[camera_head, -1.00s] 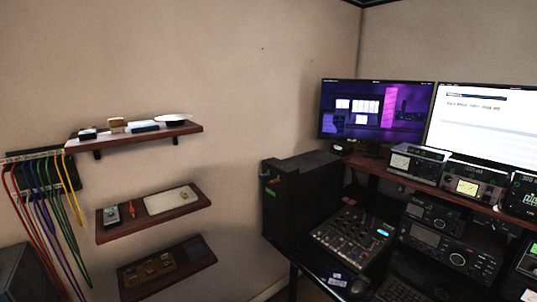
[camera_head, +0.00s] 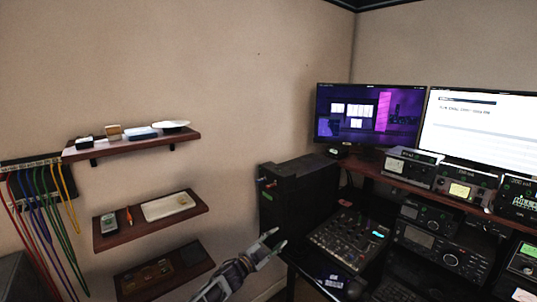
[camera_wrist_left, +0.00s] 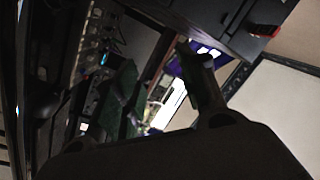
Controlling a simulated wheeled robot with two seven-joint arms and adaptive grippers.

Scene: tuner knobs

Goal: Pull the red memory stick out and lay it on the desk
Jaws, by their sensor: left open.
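The red memory stick shows in the left wrist view (camera_wrist_left: 265,31) as a small red piece sticking out of the dark computer tower (camera_wrist_left: 235,22) at the upper right. In the head view it is a tiny reddish spot (camera_head: 269,184) on the front of the black tower (camera_head: 305,200). My left gripper (camera_head: 275,241) is open and empty, in front of and below the tower's front ports, apart from the stick. Its dark fingers also show in the left wrist view (camera_wrist_left: 158,62). My right gripper is not in view.
The desk (camera_head: 300,262) holds a mixer (camera_head: 347,237), radios and two monitors on the right. Wall shelves (camera_head: 145,142) with small items and hanging coloured cables stand at the left. Open space lies between the shelves and the tower.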

